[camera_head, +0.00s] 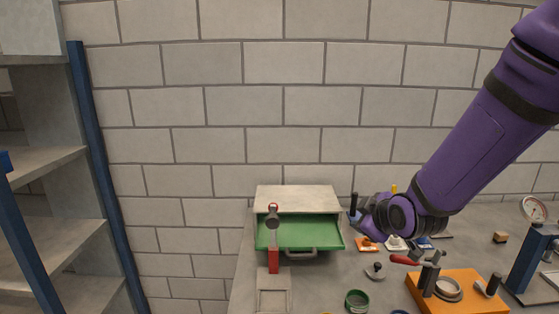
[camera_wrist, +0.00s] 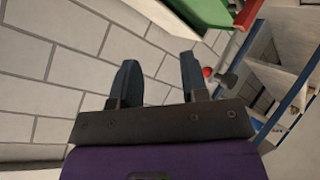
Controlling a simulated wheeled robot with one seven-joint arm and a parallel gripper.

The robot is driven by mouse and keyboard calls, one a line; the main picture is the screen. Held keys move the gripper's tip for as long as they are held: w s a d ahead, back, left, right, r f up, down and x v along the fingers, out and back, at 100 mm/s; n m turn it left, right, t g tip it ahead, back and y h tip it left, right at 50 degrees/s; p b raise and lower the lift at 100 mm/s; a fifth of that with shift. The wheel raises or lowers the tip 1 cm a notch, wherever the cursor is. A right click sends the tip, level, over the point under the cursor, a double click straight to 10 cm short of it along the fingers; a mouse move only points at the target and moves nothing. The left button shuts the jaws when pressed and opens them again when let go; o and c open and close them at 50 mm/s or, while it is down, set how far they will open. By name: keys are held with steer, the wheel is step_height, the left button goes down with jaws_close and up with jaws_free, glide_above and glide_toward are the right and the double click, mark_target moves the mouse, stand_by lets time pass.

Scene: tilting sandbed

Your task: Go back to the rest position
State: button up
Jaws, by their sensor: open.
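My purple arm reaches in from the upper right in the head view. My gripper (camera_head: 356,208) is at its end, above the bench and just right of the open green drawer (camera_head: 300,232). In the wrist view my gripper (camera_wrist: 159,80) shows two dark fingers spread apart with nothing between them. The block wall fills much of that view behind them. Part of the green drawer (camera_wrist: 203,12) shows at the top right there.
A red-handled tool (camera_head: 273,258) stands in front of the drawer. An orange fixture (camera_head: 460,297) with a clamp, a green ring (camera_head: 357,301) and a blue gauge stand (camera_head: 531,258) are on the grey bench. Grey shelves (camera_head: 50,235) with blue posts stand at left.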

steer(key=s+d+r+m+g, duration=0.2)
steer(key=s+r, duration=0.3)
steer(key=s, duration=0.3)
steer(key=s+d+r+m+g+h, duration=0.1)
steer(key=s+d+r+m, duration=0.4)
steer(key=s, duration=0.4)
steer(key=s+d+r+m+g+h, duration=0.1)
steer(key=s+d+r+m+g, duration=0.1)
steer(key=s, duration=0.7)
step_height(320, 180, up, 3)
steer(key=shift+d+r+m+g, duration=0.15)
steer(key=shift+d+m+g, duration=0.15)
steer(key=shift+d+m, duration=0.7)
